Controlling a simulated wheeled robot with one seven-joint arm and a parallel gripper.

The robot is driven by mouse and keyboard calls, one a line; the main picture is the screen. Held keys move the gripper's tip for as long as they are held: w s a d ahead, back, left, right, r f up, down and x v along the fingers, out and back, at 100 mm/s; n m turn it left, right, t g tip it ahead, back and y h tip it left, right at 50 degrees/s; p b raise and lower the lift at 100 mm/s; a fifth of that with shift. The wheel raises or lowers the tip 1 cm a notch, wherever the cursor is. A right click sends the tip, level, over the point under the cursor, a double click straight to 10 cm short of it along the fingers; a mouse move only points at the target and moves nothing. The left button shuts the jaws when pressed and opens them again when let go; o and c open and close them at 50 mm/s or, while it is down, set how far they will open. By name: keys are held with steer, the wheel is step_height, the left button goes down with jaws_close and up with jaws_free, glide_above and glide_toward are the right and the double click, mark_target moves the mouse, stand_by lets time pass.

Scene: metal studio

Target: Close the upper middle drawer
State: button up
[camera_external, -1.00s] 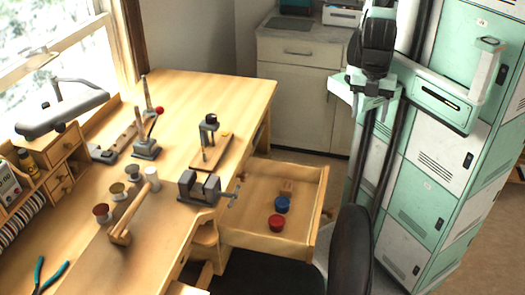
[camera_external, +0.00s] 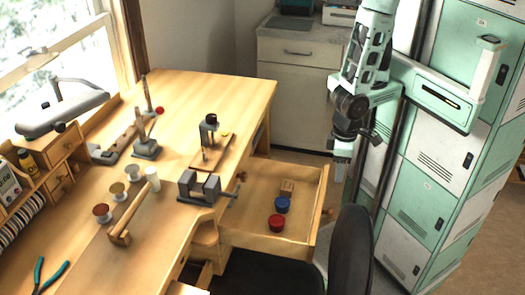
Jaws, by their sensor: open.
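The wooden drawer (camera_external: 263,240) is pulled far out from the right side of the workbench (camera_external: 245,88). A red-lidded jar (camera_external: 276,222), a blue-lidded jar (camera_external: 282,204) and a small wooden block (camera_external: 287,188) sit in it. A small knob (camera_external: 328,211) shows on its front panel, which faces right. My gripper (camera_external: 340,176) hangs down just beyond the drawer's far right corner, apart from the drawer as far as I can tell. It is open and holds nothing visible. Its fingertips are small and hard to make out.
A dark chair (camera_external: 348,255) stands close to the drawer's near right corner. A vise (camera_external: 200,188) sits on the bench edge by the drawer. Green and white lockers (camera_external: 415,195) stand at right, and a pale cabinet (camera_external: 300,95) at the back.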

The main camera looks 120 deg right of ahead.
mark_target(331, 210)
step_height(331, 210, down, 18)
steer(key=b, duration=0.6)
steer(key=shift+w+d+r, duration=0.1)
steer(key=shift+d+r, duration=0.05)
jaws_close()
